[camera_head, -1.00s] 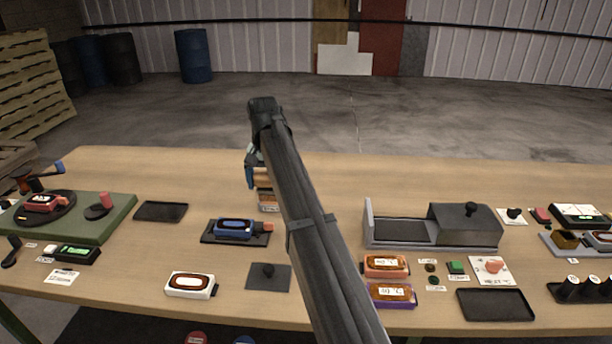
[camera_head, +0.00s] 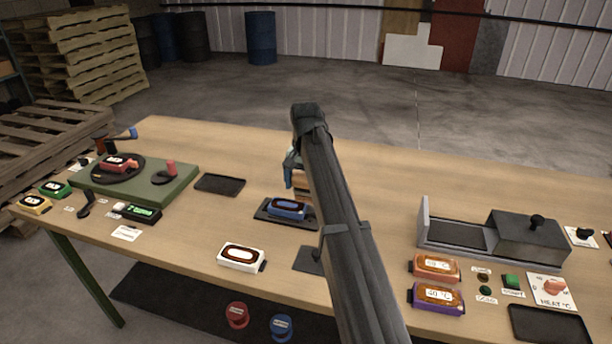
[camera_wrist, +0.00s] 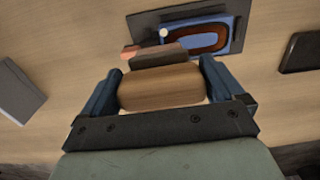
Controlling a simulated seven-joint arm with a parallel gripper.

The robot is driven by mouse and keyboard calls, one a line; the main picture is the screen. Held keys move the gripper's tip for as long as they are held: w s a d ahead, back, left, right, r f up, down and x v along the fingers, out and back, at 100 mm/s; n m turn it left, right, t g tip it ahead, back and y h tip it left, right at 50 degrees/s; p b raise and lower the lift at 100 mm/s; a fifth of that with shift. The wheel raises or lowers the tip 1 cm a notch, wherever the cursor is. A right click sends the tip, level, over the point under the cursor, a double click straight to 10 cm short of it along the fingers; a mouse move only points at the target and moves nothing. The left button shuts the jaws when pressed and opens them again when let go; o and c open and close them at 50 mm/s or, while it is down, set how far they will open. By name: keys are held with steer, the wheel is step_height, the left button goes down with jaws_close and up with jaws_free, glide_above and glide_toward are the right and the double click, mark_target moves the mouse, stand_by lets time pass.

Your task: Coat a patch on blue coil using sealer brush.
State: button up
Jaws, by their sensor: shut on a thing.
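The blue coil (camera_head: 287,209), a blue block with a brown oval winding, sits on a dark tray (camera_head: 264,215) near the middle of the table. It shows in the wrist view (camera_wrist: 236,28) at the top, right of centre. My gripper (camera_wrist: 160,84) is shut on the sealer brush, whose wooden handle (camera_wrist: 160,90) lies between the blue fingers. The brush's dark end (camera_wrist: 158,58) points toward the coil's tray; I cannot tell whether they touch. In the head view my arm hides most of my gripper and the brush.
A white coil block (camera_head: 241,257) lies in front on the left. A green board (camera_head: 130,183) with a turntable stands at the left. A grey sliding-lid box (camera_head: 495,238) and orange (camera_head: 436,267) and purple (camera_head: 437,298) blocks are at the right. An empty black tray (camera_head: 220,184) lies left of the coil.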

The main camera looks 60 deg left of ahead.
mark_target(306, 190)
steer(key=shift+f, duration=0.9)
steer(key=shift+s+a+f, duration=0.25)
steer(key=shift+a+f, duration=0.05)
steer(key=shift+f, duration=0.15)
steer(key=shift+s+a+f, duration=0.2)
steer(key=shift+a+f, duration=0.05)
steer(key=shift+f, duration=0.15)
steer(key=shift+s+a, duration=3.7)
steer(key=shift+s, duration=0.05)
steer(key=shift+w+d, duration=4.3)
steer(key=shift+d, duration=0.1)
steer(key=shift+s+a, duration=4.4)
steer(key=shift+w+d, duration=4.15)
steer(key=shift+d, duration=0.1)
steer(key=shift+w+d+r, duration=0.1)
steer(key=shift+w+d, duration=0.05)
steer(key=shift+r, duration=4)
